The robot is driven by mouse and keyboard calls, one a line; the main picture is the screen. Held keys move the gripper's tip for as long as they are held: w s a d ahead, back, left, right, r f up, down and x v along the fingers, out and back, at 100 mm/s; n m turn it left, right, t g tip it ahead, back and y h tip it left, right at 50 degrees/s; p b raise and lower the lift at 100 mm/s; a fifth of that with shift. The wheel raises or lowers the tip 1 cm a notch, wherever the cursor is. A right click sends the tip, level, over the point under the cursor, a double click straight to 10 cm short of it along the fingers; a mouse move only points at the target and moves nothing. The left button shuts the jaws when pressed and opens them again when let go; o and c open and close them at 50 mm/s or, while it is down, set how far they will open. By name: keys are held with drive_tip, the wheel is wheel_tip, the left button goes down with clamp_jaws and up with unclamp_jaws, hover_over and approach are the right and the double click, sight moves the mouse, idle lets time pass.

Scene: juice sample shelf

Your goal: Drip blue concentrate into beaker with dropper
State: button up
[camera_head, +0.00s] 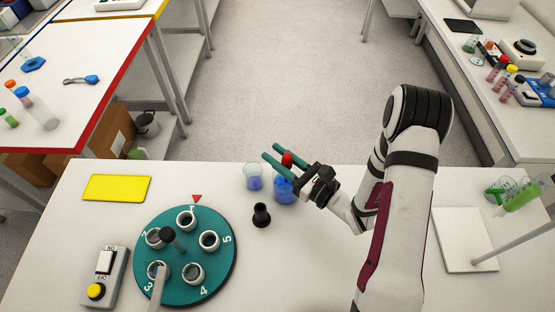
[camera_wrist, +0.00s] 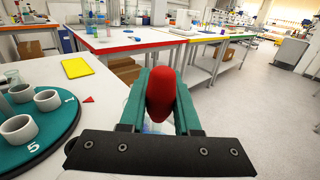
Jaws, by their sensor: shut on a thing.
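My gripper (camera_head: 270,151) has teal fingers and is shut on the red bulb of the dropper (camera_head: 287,160). The bulb (camera_wrist: 160,92) fills the space between the fingers in the wrist view. A round flask of blue liquid (camera_head: 284,192) stands below the gripper. The dropper's tube is mostly hidden, so I cannot tell whether its tip is inside the flask. A small clear beaker (camera_head: 253,178) with pale blue-violet liquid at its bottom stands just left of the flask.
A small black stand (camera_head: 261,215) is in front of the beaker. A teal numbered carousel (camera_head: 219,269) with white ring holders, a switch box (camera_head: 106,276) and a yellow pad (camera_head: 117,188) lie to the left. A white board (camera_head: 465,235) lies at right.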

wheel_tip(320, 180, up, 10)
drive_tip(key=w+a+f, duration=0.3)
drive_tip(key=a+f, duration=0.2)
drive_tip(key=a, duration=0.3)
drive_tip(key=shift+a, duration=0.25)
idle(0.3)
drive_tip(key=o, duration=0.3)
clamp_jaws()
idle(2.1)
